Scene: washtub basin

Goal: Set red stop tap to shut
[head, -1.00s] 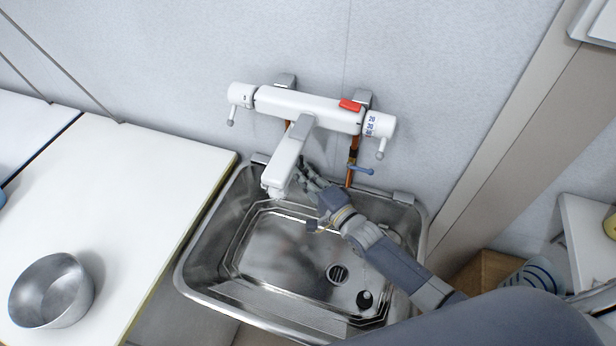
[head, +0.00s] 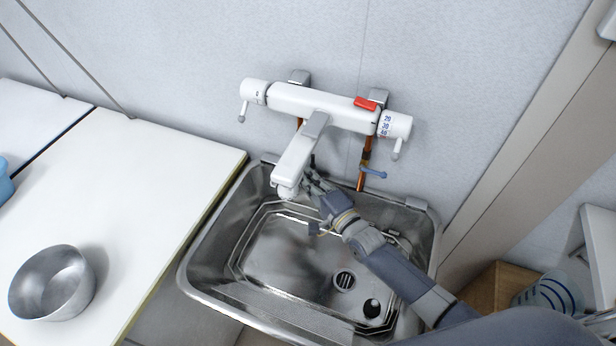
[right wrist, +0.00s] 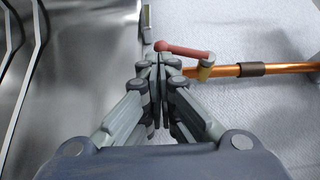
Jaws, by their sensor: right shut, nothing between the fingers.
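The red stop tap (right wrist: 183,49) shows in the right wrist view as a red lever on a brass body, on a copper pipe (right wrist: 278,68) against the wall. The lever lies roughly along the pipe, tilted a little. My right gripper (right wrist: 158,62) is shut and empty, its fingertips just below the lever's free end; I cannot tell whether they touch. In the head view my right gripper (head: 312,180) is beside the mixer spout (head: 298,158), over the sink's back edge. There the red lever is hidden behind the spout and gripper. My left gripper is not in view.
The white wall mixer (head: 325,108) with a red button overhangs the metal basin (head: 275,250). A blue stop tap (head: 373,173) is on the right copper pipe. A metal bowl (head: 50,285) stands on the white counter (head: 150,165) at left.

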